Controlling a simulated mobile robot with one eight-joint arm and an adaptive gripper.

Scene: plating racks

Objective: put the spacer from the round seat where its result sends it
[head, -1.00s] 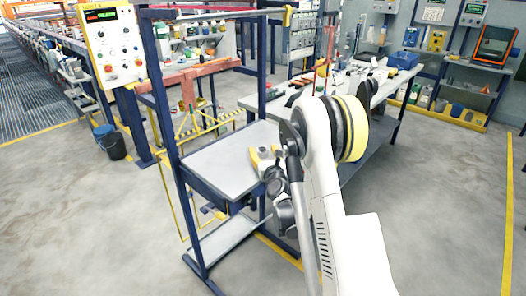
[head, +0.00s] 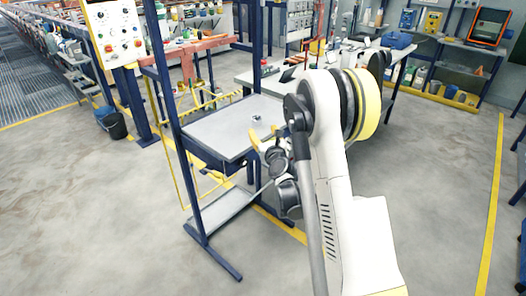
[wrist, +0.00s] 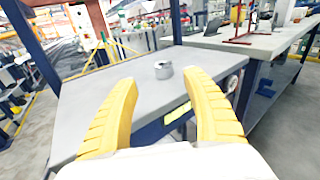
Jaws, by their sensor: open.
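A small grey metal ring-like part, which looks like the spacer (head: 257,118), stands on the grey top of a blue-framed stand (head: 215,128). In the wrist view the part (wrist: 163,70) shows beyond and between my fingertips. I cannot tell whether a seat lies under it. My gripper (head: 267,137) is open and empty, with its yellow fingers apart at the near right side of the stand top. In the wrist view my gripper (wrist: 160,80) points across the grey top, short of the part and not touching it.
Blue uprights (head: 165,85) rise at the stand's left and back. A cluttered workbench (head: 345,62) stands behind on the right. A control panel (head: 113,30) and a dark bucket (head: 115,125) are at the left. The stand top around the part is clear.

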